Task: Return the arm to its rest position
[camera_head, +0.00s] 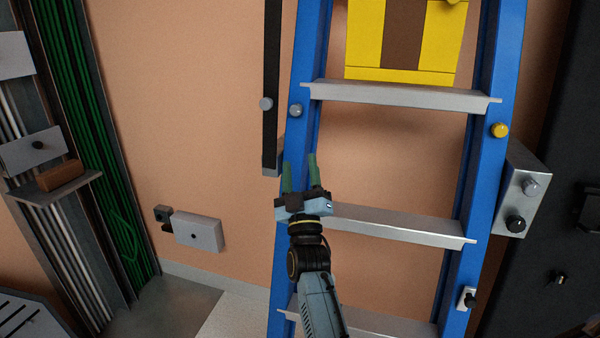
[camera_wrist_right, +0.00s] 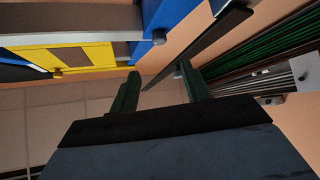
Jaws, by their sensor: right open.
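My right gripper (camera_head: 301,174) is raised in front of the left rail of a blue ladder (camera_head: 310,45) in the head view. Its two green fingers point up and stand apart with nothing between them. In the right wrist view the open fingers (camera_wrist_right: 158,88) also show empty. Behind them the end of a dark vertical bar (camera_head: 271,80) hangs on the wall, just left of the rail. I cannot tell whether the gripper touches the rail. My left gripper is not in view.
A yellow and brown panel (camera_head: 437,50) sits high between the ladder rails. Green cables (camera_head: 80,90) run down a dark channel at the left, beside a small shelf (camera_head: 55,187) with a brown block (camera_head: 61,174). A grey box (camera_head: 198,232) is on the wall. Bare wall lies between.

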